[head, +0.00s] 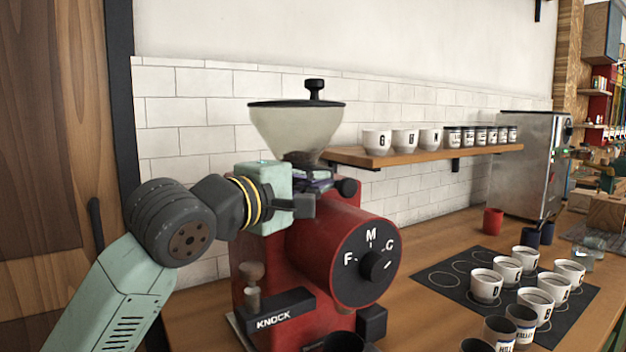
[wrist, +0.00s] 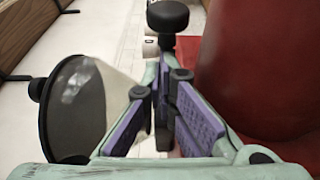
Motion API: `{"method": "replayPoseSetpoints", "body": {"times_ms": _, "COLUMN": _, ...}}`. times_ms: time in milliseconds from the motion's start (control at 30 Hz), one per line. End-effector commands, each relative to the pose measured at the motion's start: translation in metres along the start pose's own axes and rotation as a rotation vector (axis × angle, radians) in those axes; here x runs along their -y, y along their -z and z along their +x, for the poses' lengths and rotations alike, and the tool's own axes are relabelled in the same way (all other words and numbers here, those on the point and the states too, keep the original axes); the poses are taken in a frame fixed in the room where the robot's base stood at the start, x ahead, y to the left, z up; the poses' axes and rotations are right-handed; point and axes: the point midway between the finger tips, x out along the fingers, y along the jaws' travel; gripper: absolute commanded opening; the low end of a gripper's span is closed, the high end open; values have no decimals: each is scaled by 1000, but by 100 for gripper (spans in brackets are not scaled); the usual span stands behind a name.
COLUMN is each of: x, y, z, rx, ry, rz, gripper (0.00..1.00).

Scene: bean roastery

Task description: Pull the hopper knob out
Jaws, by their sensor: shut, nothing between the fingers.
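The red grinder (head: 310,245) stands on the counter with a translucent hopper (head: 295,130) on top. A black round knob (head: 347,187) sticks out at the grinder's neck, just under the hopper. In the wrist view this knob (wrist: 167,16) is just beyond my fingertips, with its stem toward them. My gripper (head: 322,180) is at the neck, left of the knob, its purple fingers partly hidden. In the wrist view my gripper (wrist: 166,80) has its fingertips drawn together with nothing held. I cannot tell whether the fingers touch the stem.
The hopper also fills the left of the wrist view (wrist: 80,105), close to my fingers. The grinder's red body (wrist: 265,70) is close on the right. A shelf (head: 425,155) with cups is behind. More cups stand on a dark mat (head: 440,280) at the right.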

Motion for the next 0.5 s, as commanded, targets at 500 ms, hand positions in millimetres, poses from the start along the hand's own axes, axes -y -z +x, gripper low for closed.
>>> {"method": "replayPoseSetpoints", "body": {"times_ms": 500, "x": 0, "y": -40, "z": -14, "rx": 2, "ry": 0, "rz": 0, "gripper": 0}}
